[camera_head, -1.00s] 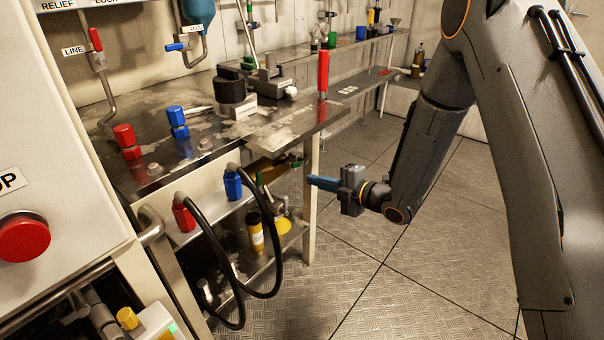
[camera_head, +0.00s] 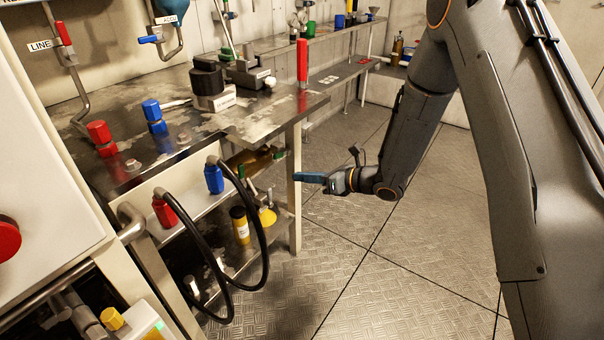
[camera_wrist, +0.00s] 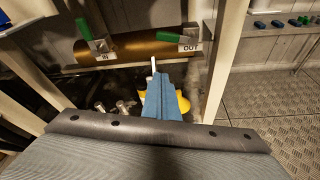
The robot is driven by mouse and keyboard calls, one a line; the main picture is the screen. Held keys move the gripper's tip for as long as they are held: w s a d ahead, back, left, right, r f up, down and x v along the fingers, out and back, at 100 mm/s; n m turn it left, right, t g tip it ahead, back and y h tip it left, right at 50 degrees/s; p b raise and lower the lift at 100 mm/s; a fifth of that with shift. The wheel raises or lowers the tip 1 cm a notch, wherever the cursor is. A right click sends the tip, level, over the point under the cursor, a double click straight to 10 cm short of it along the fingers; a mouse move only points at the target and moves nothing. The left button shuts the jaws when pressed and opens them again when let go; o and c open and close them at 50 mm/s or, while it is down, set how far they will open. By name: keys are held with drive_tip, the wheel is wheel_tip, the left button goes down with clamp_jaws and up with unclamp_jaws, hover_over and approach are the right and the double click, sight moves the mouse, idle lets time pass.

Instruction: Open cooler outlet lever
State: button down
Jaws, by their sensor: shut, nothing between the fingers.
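The cooler (camera_wrist: 140,47) is a brass cylinder lying under the bench, with IN and OUT labels in the wrist view. A second green lever (camera_wrist: 84,28) stands at the IN end. In the head view the cooler (camera_head: 250,161) is partly hidden under the bench top. My gripper (camera_head: 297,177) is shut and empty beside the front bench leg. Its blue fingers also show in the wrist view (camera_wrist: 158,76), pointing toward the cooler, below and left of the outlet lever and not holding it.
The bench leg (camera_head: 295,205) stands close to my fingertips. The metal bench top (camera_head: 270,125) overhangs the cooler. Black hoses (camera_head: 262,262) loop in front of the lower shelf. A yellow disc (camera_wrist: 184,103) lies behind my fingers. The floor (camera_head: 390,250) at right is clear.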

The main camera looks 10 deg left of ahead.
sight(280, 153)
drive_tip(key=w+a+r, duration=0.1)
drive_tip(key=w+a, duration=0.2)
drive_tip(key=a, duration=0.3)
drive_tip(key=shift+w+r, duration=0.2)
drive_tip(key=shift+w, duration=0.2)
drive_tip(key=shift+a+r, duration=0.1)
drive_tip(key=shift+a, duration=0.15)
